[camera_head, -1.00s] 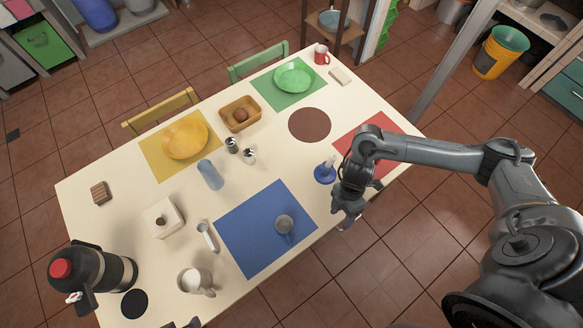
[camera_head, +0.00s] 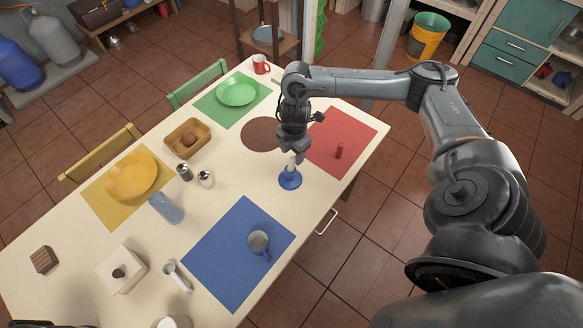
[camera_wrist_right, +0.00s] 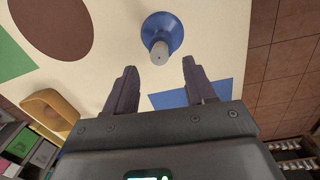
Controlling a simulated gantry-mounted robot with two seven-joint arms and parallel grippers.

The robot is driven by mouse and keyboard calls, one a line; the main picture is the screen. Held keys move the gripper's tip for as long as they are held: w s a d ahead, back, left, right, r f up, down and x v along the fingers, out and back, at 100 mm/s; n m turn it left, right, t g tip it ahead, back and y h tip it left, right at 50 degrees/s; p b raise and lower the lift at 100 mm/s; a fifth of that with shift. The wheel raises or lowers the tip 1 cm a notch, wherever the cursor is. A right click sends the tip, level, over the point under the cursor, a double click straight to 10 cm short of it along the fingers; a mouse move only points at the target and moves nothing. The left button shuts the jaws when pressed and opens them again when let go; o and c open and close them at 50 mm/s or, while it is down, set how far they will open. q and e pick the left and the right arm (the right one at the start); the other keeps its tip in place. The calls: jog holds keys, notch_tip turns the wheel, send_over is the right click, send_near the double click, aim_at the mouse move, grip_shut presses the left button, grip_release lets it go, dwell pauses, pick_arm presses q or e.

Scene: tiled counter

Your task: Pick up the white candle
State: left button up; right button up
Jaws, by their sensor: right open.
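The white candle (camera_head: 291,166) stands upright in a blue holder (camera_head: 290,181) on the cream table, between the red and blue mats. In the right wrist view the candle (camera_wrist_right: 159,53) is seen almost end-on, with the blue holder (camera_wrist_right: 164,25) around its base. My right gripper (camera_head: 292,155) is just above the candle in the head view, partly hiding its top. In the wrist view the right gripper (camera_wrist_right: 159,66) is open and empty, its fingers apart, with the candle lined up just beyond the gap.
A small red object (camera_head: 339,151) stands on the red mat (camera_head: 352,130). A grey mug (camera_head: 258,241) is on the blue mat (camera_head: 228,268). Salt and pepper shakers (camera_head: 206,179) and a blue cup (camera_head: 166,208) stand further left. The table around the holder is clear.

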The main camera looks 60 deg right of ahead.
aim_at(293, 159)
jog(key=shift+d+f, duration=0.15)
jog(key=shift+f, duration=3)
grip_shut()
